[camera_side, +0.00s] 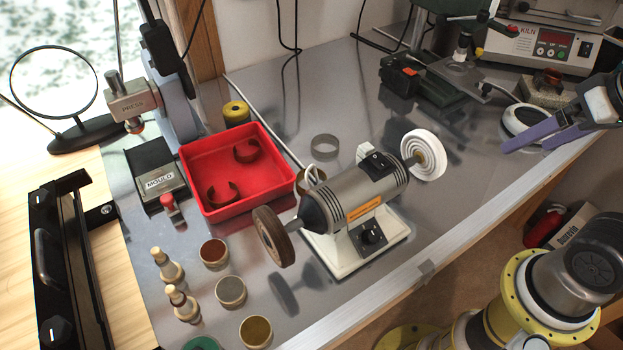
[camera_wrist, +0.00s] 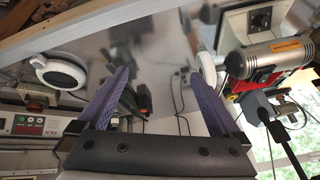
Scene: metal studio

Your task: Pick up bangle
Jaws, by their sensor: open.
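My gripper (camera_side: 526,147) is at the right edge of the side view, far to the right of the bangle. Its purple fingers are apart and empty. They also show in the wrist view (camera_wrist: 155,69) with a clear gap between them. I cannot make out the grey bangle in the wrist view.
The polishing motor (camera_side: 354,203), with a brown wheel and a white wheel (camera_side: 424,155), stands in front of the bangle. The kiln (camera_side: 545,45) is at the back right. Small pots and stamps stand at the front left. The tabletop behind the motor is mostly clear.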

